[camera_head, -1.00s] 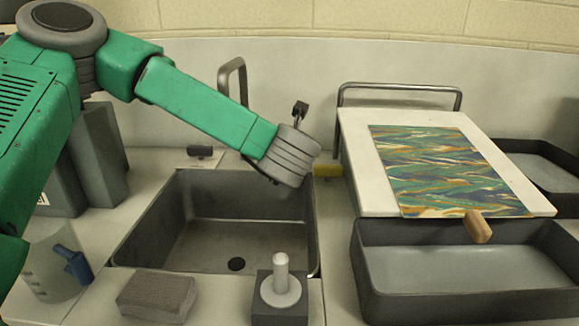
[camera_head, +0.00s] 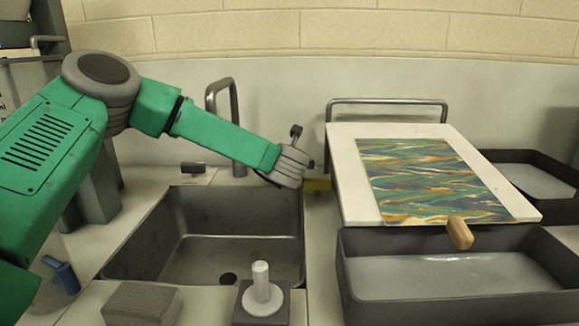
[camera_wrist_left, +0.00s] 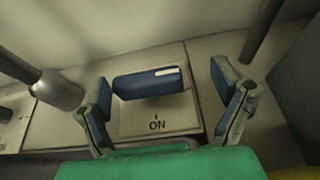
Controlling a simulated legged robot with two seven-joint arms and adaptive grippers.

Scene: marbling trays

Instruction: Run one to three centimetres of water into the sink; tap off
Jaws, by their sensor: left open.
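The grey sink (camera_head: 290,240) shows its bare floor and dark drain hole (camera_head: 229,278); I see no water in it and no stream from the spout (camera_head: 222,95). In the left wrist view, a blue tap lever (camera_wrist_left: 148,84) with a white mark lies crosswise above a plate (camera_wrist_left: 160,118) marked ON with an arrow. My left gripper (camera_wrist_left: 160,75) is open, with one finger at each side of this lever. A second dark lever (camera_head: 193,168) sits left of the spout. My right gripper is not in view.
A plug-like grey knob (camera_head: 261,272) stands on a dark block at the sink's front edge, beside a grey-brown block (camera_head: 143,303). A white board (camera_head: 345,180) with a marbled sheet and a tray (camera_head: 385,315) stand right. Something yellow (camera_head: 318,185) lies beside the sink.

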